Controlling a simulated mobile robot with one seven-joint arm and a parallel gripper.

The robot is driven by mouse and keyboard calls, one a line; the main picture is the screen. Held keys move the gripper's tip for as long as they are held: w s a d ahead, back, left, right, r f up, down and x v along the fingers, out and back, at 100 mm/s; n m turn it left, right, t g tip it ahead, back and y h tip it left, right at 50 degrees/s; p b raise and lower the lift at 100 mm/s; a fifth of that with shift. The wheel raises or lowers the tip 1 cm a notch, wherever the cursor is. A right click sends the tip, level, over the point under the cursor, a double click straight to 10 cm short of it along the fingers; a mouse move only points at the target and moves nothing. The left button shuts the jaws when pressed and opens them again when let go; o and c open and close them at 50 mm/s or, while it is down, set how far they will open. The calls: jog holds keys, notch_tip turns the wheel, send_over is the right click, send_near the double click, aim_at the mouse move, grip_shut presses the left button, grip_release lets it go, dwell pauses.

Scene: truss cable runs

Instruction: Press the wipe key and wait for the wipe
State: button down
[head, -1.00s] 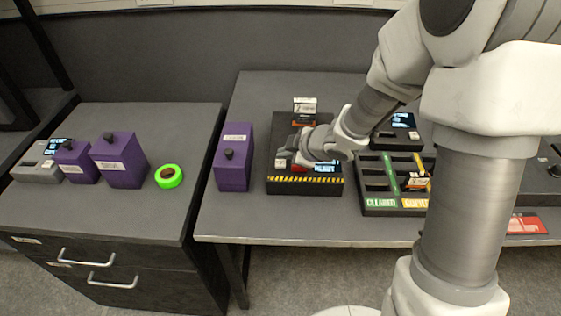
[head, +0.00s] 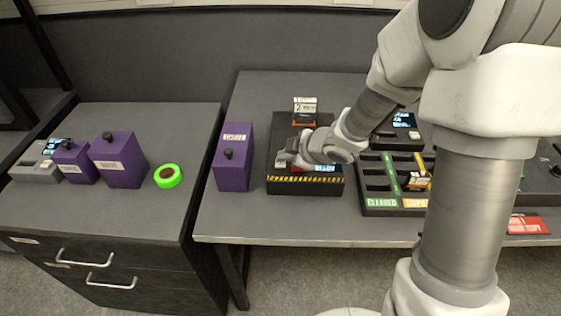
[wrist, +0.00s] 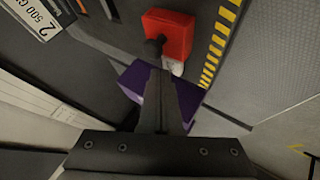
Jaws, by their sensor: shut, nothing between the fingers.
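A black device (head: 279,186) with a hazard-striped front edge stands on the right-hand table. A red block-like key (wrist: 178,30) on its top shows in the wrist view, with a small pale key (wrist: 173,66) beside it. I cannot read which is the wipe key. My gripper (head: 286,158) is shut and empty, low over the device's left part. In the wrist view its closed fingers (wrist: 154,48) reach the near edge of the red key; I cannot tell whether they touch. The device's small screen (head: 326,167) is partly hidden by my wrist.
A labelled cartridge (head: 304,108) stands at the device's back. A purple box (head: 232,172) with a knob is just left. A sorting tray (head: 376,190) with a cartridge (head: 418,180) is at right. A green round holder (head: 168,176) and more purple boxes (head: 118,165) are on the left cabinet.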

aim_at(284, 164)
jog(key=shift+f+b, duration=0.35)
jog(key=shift+f, duration=0.15)
jog(key=shift+r, duration=0.1)
dwell(0.5)
jog(key=shift+r+p, duration=0.85)
jog(key=shift+p, duration=0.15)
jog(key=shift+r, duration=0.1)
notch_tip(284, 164, up, 5)
jog(key=p, duration=0.5)
